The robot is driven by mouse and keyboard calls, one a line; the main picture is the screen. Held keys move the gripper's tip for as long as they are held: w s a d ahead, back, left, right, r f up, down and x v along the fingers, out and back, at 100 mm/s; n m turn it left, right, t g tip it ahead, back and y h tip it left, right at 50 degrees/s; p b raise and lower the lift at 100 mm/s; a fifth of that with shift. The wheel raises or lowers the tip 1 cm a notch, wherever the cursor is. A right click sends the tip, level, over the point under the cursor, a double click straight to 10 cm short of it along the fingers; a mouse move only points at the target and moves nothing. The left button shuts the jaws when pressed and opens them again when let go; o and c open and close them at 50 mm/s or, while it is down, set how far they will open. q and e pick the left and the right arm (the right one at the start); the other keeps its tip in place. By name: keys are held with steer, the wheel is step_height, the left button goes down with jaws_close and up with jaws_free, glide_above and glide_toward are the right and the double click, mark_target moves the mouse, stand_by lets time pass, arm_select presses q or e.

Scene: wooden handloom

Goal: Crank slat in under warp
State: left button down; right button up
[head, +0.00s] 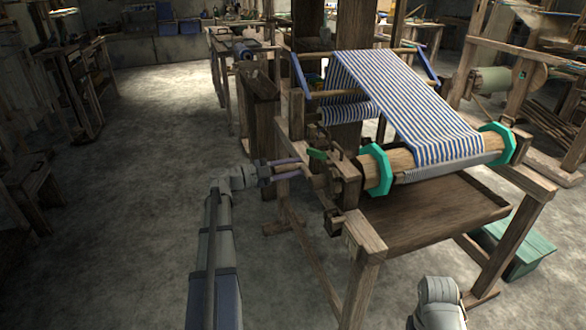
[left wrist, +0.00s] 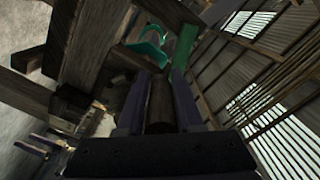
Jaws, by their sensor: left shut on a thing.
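A wooden handloom carries a blue-and-white striped warp (head: 400,95) that slopes down to a wooden roller (head: 402,162) with teal end flanges (head: 376,170). My left gripper (head: 302,168) is at the loom's left side, by the roller's end. In the left wrist view its two dark fingers are shut on a round wooden handle (left wrist: 160,104), which looks like the crank's grip. A green piece (left wrist: 186,45) and a teal flange (left wrist: 150,50) show beyond the fingers. The slat cannot be made out for certain. My right arm shows at the bottom right, its gripper out of frame.
A wooden tray (head: 430,215) sits under the roller, and a teal bench (head: 520,245) stands at the right. Loom posts (head: 360,265) are close to my left arm. The grey floor (head: 130,200) at the left is clear.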

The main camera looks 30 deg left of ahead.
arm_select(q)
steer(key=c, duration=0.6)
jaws_free()
steer(key=shift+s+d+r, duration=0.25)
steer(key=shift+d+r, duration=0.05)
steer(key=shift+d, duration=0.05)
steer(key=shift+a, duration=0.1)
steer(key=shift+s+a, duration=0.1)
steer(key=shift+a, duration=0.05)
steer(key=v, duration=0.7)
steer(key=shift+s, duration=0.15)
steer(key=shift+a+f, duration=0.1)
